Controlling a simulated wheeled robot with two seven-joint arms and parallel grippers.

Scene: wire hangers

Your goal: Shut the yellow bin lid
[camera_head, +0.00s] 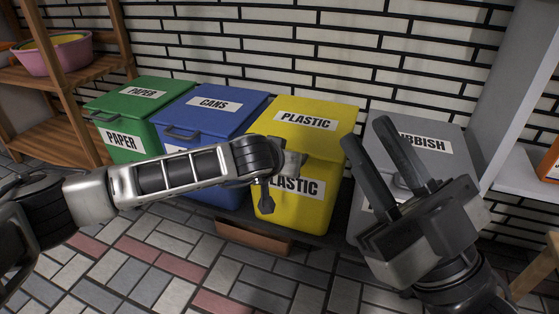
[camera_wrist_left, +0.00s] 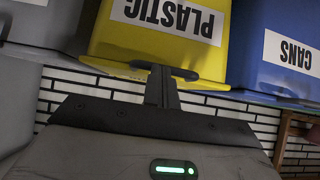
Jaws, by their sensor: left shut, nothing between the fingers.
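The yellow bin (camera_head: 322,151) stands in the row against the wall, with PLASTIC labels on its lid and front. Its lid (camera_head: 308,105) looks down on the bin; a small gap cannot be ruled out. My left forearm crosses in front and hides part of the front and the handle. In the left wrist view, which is upside down, my left gripper (camera_wrist_left: 162,86) is shut and empty. Its fingertips are at the dark handle (camera_wrist_left: 185,74) of the yellow bin; contact is unclear. My right gripper (camera_head: 365,131) is open and empty, in front of the grey bin.
A blue CANS bin (camera_head: 210,110) and a green PAPER bin (camera_head: 135,100) stand to the left. A grey RUBBISH bin (camera_head: 446,165) stands to the right, partly hidden by my right gripper. Wooden shelves (camera_head: 65,80) stand far left. Paved floor (camera_head: 190,250) lies in front.

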